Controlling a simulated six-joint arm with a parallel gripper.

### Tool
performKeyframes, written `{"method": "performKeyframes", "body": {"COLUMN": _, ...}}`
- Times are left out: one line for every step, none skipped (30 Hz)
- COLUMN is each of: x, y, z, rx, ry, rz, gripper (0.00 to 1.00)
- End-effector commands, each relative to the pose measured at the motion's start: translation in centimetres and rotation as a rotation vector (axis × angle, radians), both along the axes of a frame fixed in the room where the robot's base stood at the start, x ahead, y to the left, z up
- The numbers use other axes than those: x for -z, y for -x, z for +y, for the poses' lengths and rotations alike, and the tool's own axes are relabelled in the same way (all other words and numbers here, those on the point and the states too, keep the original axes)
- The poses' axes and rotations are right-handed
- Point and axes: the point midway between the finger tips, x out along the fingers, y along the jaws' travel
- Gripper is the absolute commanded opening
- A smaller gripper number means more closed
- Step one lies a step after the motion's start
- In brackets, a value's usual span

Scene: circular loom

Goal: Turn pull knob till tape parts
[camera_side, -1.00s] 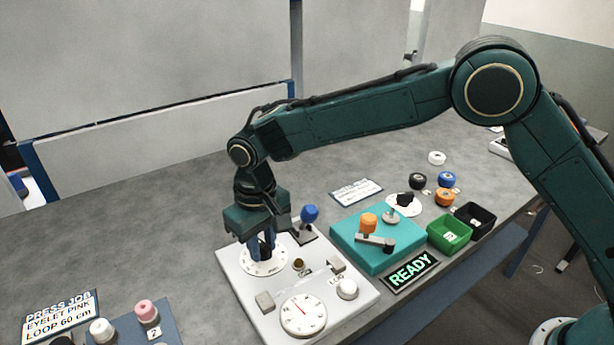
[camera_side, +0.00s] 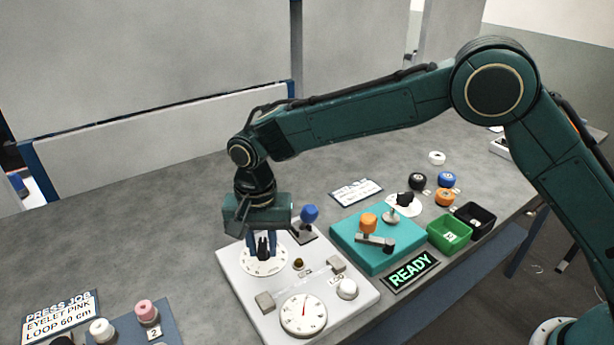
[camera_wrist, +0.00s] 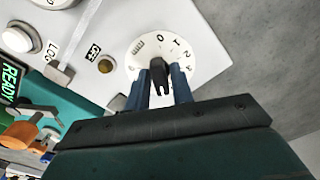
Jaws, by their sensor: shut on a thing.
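A black knob (camera_wrist: 158,76) stands at the middle of a white numbered dial (camera_wrist: 149,44). In the side view the dial (camera_side: 246,264) lies at the back left of a white panel (camera_side: 232,277). My gripper (camera_wrist: 162,80) points down with its blue fingers on either side of the knob, shut on it; it also shows in the side view (camera_side: 263,246).
A blue-topped lever (camera_side: 310,214) stands just right of my gripper. A teal box (camera_side: 348,242) with an orange knob and a crank is further right, behind a lit READY sign (camera_side: 410,271). Green (camera_side: 449,235) and black bins stand beyond.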

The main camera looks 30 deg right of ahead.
Motion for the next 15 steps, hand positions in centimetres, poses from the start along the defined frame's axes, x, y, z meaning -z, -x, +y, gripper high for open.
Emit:
{"method": "performKeyframes", "body": {"x": -0.22, "y": -0.07, "z": 0.06, "rx": 0.045, "ry": -0.002, "rz": -0.004, "gripper": 0.0}}
{"method": "performKeyframes", "body": {"x": -0.22, "y": -0.07, "z": 0.06, "rx": 0.076, "ry": -0.002, "rz": -0.004, "gripper": 0.0}}
{"method": "performKeyframes", "body": {"x": -0.22, "y": -0.08, "z": 0.06, "rx": 0.09, "ry": -0.002, "rz": -0.004, "gripper": 0.27}}
{"method": "performKeyframes", "body": {"x": -0.22, "y": -0.07, "z": 0.06, "rx": 0.087, "ry": -0.002, "rz": -0.004, "gripper": 0.33}}
{"method": "performKeyframes", "body": {"x": -0.21, "y": -0.07, "z": 0.05, "rx": 0.086, "ry": -0.002, "rz": -0.004, "gripper": 0.36}}
{"method": "performKeyframes", "body": {"x": -0.19, "y": -0.06, "z": 0.04, "rx": 0.085, "ry": -0.002, "rz": -0.004, "gripper": 0.36}}
{"method": "performKeyframes", "body": {"x": -0.17, "y": -0.05, "z": 0.05, "rx": 0.085, "ry": -0.001, "rz": -0.003, "gripper": 0.36}}
{"method": "performKeyframes", "body": {"x": -0.15, "y": -0.05, "z": 0.04, "rx": 0.085, "ry": -0.002, "rz": -0.002, "gripper": 0.36}}
{"method": "performKeyframes", "body": {"x": -0.13, "y": -0.04, "z": 0.03, "rx": 0.084, "ry": -0.002, "rz": -0.002, "gripper": 0.36}}
{"method": "performKeyframes", "body": {"x": -0.11, "y": -0.04, "z": 0.03, "rx": 0.084, "ry": -0.001, "rz": -0.002, "gripper": 0.36}}
{"method": "performKeyframes", "body": {"x": -0.1, "y": -0.04, "z": 0.02, "rx": 0.084, "ry": -0.001, "rz": -0.002, "gripper": 0.36}}
{"method": "performKeyframes", "body": {"x": -0.1, "y": -0.03, "z": 0.03, "rx": 0.083, "ry": -0.001, "rz": -0.002, "gripper": 0.36}}
{"method": "performKeyframes", "body": {"x": -0.12, "y": -0.03, "z": 0.03, "rx": 0.083, "ry": -0.001, "rz": -0.002, "gripper": 0.36}}
{"method": "performKeyframes", "body": {"x": -0.16, "y": -0.04, "z": 0.02, "rx": 0.083, "ry": -0.001, "rz": -0.002, "gripper": 0.36}}
{"method": "performKeyframes", "body": {"x": -0.28, "y": -0.04, "z": 0.03, "rx": 0.083, "ry": -0.001, "rz": -0.002, "gripper": 0.36}}
